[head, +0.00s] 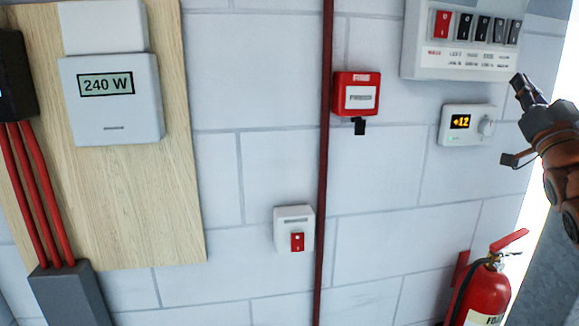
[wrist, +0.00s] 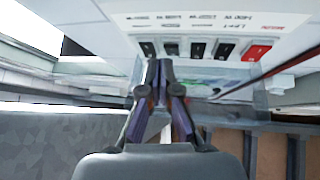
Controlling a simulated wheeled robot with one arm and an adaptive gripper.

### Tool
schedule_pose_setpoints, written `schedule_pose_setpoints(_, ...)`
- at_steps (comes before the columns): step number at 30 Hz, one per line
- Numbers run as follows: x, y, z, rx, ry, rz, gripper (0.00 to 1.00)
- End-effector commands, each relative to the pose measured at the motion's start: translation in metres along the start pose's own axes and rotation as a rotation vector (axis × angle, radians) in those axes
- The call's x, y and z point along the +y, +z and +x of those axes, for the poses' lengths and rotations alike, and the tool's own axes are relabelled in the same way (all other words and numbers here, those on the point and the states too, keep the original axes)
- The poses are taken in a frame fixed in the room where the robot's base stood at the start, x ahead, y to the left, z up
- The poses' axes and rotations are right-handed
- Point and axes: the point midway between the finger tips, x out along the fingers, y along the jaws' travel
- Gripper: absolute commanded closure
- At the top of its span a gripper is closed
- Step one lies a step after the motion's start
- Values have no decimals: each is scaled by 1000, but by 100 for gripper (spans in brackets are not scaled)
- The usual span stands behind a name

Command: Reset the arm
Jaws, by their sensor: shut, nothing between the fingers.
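My gripper (head: 520,84) is at the right edge of the head view, with my orange and black arm behind it. Its fingers are shut together and empty. In the picture, the tip lies just below the right end of the switch panel (head: 459,62) and right of the thermostat (head: 468,125). In the wrist view the gripper (wrist: 159,66) points toward the same panel, seen upside down, with its red switch (wrist: 256,52) and several black switches. The fingertips appear below the black switches in the picture; whether they touch the panel I cannot tell.
A white wall holds a red fire call box (head: 356,94), a small red-switch box (head: 294,229) and a dark red pipe (head: 323,160). A meter reading 240 W (head: 112,98) is on a wooden board (head: 165,190). A fire extinguisher (head: 484,292) stands lower right.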

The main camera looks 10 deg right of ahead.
Motion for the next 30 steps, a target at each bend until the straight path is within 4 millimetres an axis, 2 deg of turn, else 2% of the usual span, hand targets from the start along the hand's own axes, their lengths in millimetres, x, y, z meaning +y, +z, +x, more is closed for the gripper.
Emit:
schedule_pose_setpoints(3, -12, 44, 3, -139, 83, 3, 100)
schedule_pose_setpoints(7, -24, 97, -8, -316, 167, -1, 100)
schedule_pose_setpoints(11, -42, 147, -32, -505, 232, -10, 100)
schedule_pose_setpoints(14, -58, 182, -58, -657, 268, -21, 100)
schedule_pose_setpoints(18, -84, 226, -109, -887, 301, -41, 100)
schedule_pose_setpoints(21, -106, 250, -151, -1051, 308, -58, 100)
schedule_pose_setpoints(26, -141, 276, -227, -1323, 295, -93, 100)
schedule_pose_setpoints(30, -172, 284, -304, -1571, 259, -123, 100)
